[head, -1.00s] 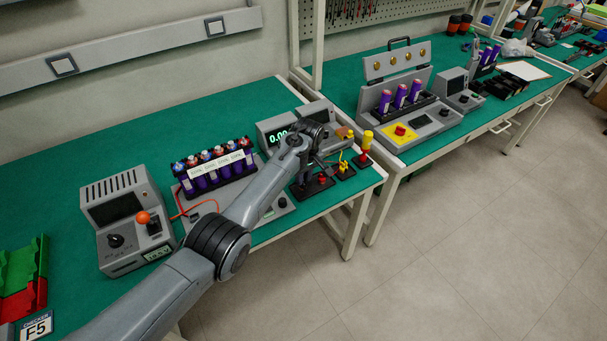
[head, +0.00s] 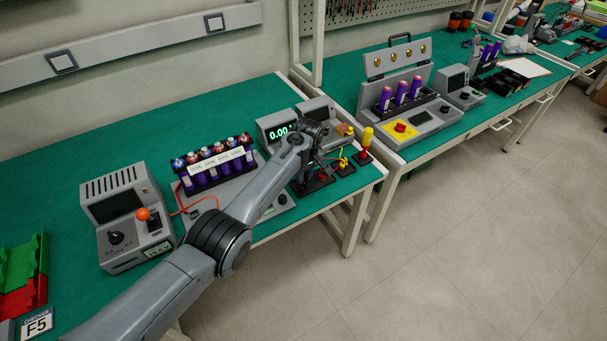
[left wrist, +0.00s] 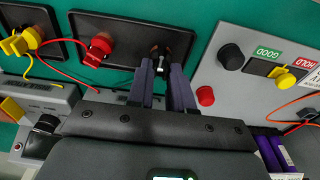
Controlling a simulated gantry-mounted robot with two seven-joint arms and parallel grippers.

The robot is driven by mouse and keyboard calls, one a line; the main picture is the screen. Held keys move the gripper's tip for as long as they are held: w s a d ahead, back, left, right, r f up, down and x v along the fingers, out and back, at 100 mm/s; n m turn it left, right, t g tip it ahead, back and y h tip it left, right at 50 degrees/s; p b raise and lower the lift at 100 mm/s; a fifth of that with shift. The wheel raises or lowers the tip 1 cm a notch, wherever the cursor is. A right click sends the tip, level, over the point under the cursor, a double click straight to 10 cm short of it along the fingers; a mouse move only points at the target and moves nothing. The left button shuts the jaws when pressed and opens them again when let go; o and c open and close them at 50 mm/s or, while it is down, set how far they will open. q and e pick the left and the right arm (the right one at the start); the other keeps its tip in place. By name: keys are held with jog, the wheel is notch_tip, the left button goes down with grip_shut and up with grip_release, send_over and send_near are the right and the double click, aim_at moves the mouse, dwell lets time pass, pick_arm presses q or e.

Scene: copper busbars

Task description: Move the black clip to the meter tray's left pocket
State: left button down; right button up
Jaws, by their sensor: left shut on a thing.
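My left gripper (left wrist: 166,76) is shut on the black clip (left wrist: 161,63), which shows small and dark between the fingertips in the left wrist view. The fingertips are over the right part of a black tray (left wrist: 127,58); I cannot tell whether the clip touches it. A red clip (left wrist: 98,46) with a red lead sits in the left part of that tray in this view. In the head view my left gripper (head: 318,172) is low over the black tray (head: 312,188) near the front edge of the bench; my wrist hides the clip. My right gripper is not in view.
A second black tray (left wrist: 48,57) holds a yellow clip (left wrist: 20,42) with a yellow lead. A grey panel (left wrist: 222,105) with knobs stands close on the right. In the head view a meter (head: 279,134) and a rack of purple cells (head: 214,170) stand behind my arm.

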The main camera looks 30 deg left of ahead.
pick_arm(q)
jog(key=shift+f, duration=0.25)
dwell(0.3)
jog(key=c, duration=0.9)
grip_release()
jog(key=shift+c, duration=0.2)
jog(key=shift+r, duration=0.1)
notch_tip(320, 180, up, 6)
jog(key=p, duration=0.6)
jog(key=shift+p, duration=0.3)
